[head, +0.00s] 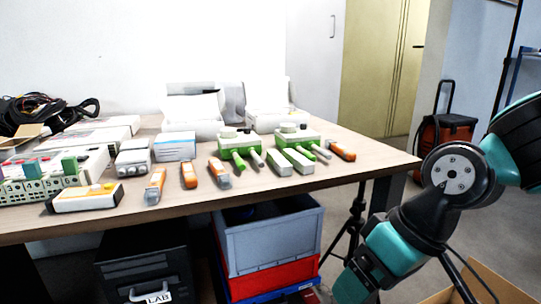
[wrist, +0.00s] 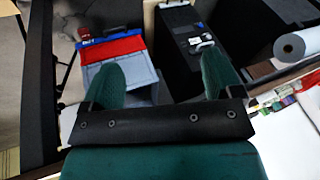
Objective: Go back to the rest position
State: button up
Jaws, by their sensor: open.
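My gripper (wrist: 160,62) shows in the wrist view with its two green fingers spread apart. Nothing is between them. It points toward the area below the table, with the grey and red crates (wrist: 118,62) behind the left finger and a black case (wrist: 200,48) behind the right one. In the head view my arm hangs at the right, in front of and beside the table's right end. The fingertips are not clearly visible there. The table (head: 330,178) carries several orange-and-white devices, green-and-white sensors (head: 240,143) and white boxes.
Below the table stand a grey crate (head: 270,245) on a red one and a black case (head: 150,265). A tripod (head: 350,225) stands close to my arm. An open cardboard box (head: 490,285) is on the floor at lower right. An orange-and-black bag (head: 447,130) stands behind.

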jog(key=s+d+r+g, duration=0.1)
jog(key=s+d+r, duration=0.15)
jog(key=s, duration=0.55)
notch_tip(320, 180, up, 37)
jog(key=p, duration=3.6)
jog(key=shift+a+n+h+p, duration=0.3)
jog(key=shift+a+h+p, duration=0.05)
jog(key=shift+h+p, duration=0.05)
jog(key=shift+f, duration=0.1)
